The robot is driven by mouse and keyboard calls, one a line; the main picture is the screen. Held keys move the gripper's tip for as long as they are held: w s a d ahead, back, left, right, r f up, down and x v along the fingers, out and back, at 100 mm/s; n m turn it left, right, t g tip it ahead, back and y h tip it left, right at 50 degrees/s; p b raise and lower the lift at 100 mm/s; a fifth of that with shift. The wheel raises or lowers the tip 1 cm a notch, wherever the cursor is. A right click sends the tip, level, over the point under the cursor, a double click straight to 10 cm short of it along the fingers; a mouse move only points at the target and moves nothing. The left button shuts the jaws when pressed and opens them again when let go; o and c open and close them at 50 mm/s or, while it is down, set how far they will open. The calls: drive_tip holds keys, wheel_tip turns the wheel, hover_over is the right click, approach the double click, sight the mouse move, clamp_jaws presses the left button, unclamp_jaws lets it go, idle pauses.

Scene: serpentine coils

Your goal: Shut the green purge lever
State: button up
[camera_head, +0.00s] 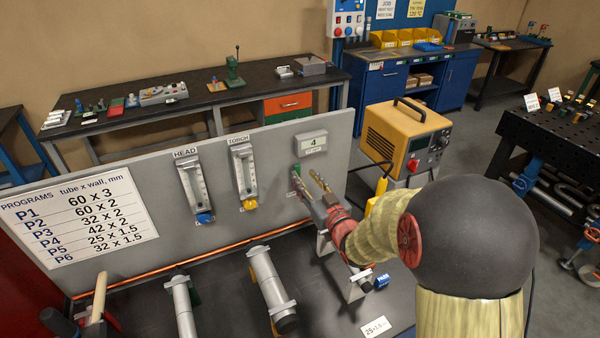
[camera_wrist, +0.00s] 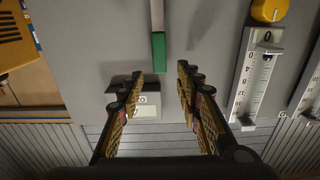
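The green purge lever (camera_head: 297,170) is on the grey panel under the display box (camera_head: 311,142), partly hidden by my gripper in the head view. In the wrist view its green grip (camera_wrist: 159,52) sits at the end of a thin grey bar, in line with the gap between my fingers and just beyond the fingertips. My gripper (camera_wrist: 158,78) is open and empty, its two patterned fingers spread on either side. In the head view my gripper (camera_head: 309,183) is close in front of the panel. I see no contact with the lever.
Two flowmeters, HEAD (camera_head: 194,186) and TORCH (camera_head: 243,173), are on the panel left of the lever; one with a yellow knob (camera_wrist: 271,10) is right in the wrist view. The display box (camera_wrist: 146,106) lies between my fingers in that view. Tube holders (camera_head: 272,285) stand below.

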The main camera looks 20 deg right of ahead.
sight(298, 168)
drive_tip(key=shift+w, duration=2.1)
clamp_jaws()
